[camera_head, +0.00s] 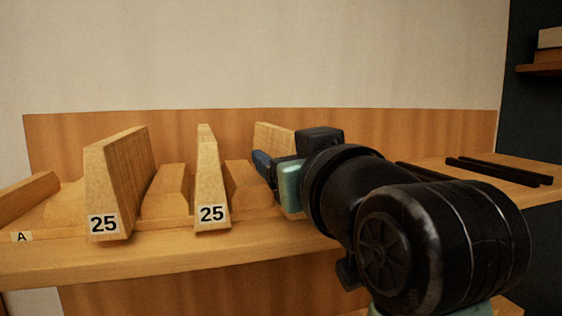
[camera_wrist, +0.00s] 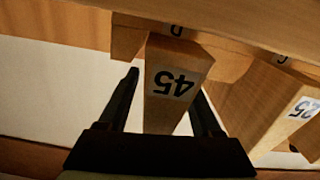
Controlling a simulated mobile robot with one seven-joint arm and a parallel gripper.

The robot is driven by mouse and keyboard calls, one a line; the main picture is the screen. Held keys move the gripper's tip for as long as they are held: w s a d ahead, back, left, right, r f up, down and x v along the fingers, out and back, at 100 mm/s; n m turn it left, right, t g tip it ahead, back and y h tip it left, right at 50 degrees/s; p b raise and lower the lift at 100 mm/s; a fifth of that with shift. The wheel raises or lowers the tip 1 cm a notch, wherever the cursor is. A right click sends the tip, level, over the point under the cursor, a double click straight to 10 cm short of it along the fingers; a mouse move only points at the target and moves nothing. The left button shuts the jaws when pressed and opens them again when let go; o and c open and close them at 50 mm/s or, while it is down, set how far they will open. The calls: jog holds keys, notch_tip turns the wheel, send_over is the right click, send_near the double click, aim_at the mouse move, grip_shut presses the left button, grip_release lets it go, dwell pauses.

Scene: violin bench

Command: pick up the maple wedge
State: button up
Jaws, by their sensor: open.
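Several pale wooden wedges stand in a row on a wooden rack. Two are labelled 25: one at the left (camera_head: 119,180) and one in the middle (camera_head: 208,175). A third wedge (camera_head: 274,137) is partly hidden behind my gripper (camera_head: 268,165). In the wrist view, a wedge labelled 45 (camera_wrist: 172,85) lies between the two fingers of my open gripper (camera_wrist: 166,88), with a gap visible on the left side. A wedge labelled 25 (camera_wrist: 275,105) is to its right. No label names the wood.
The rack's front ledge (camera_head: 150,257) carries letter labels, with A (camera_head: 22,237) at the left. Lower wooden blocks (camera_head: 168,188) sit between the wedges. Dark strips (camera_head: 500,170) lie on the bench at the right. A wooden backboard (camera_head: 200,118) stands behind.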

grip_shut()
jog(key=shift+r, duration=0.1)
dwell(0.5)
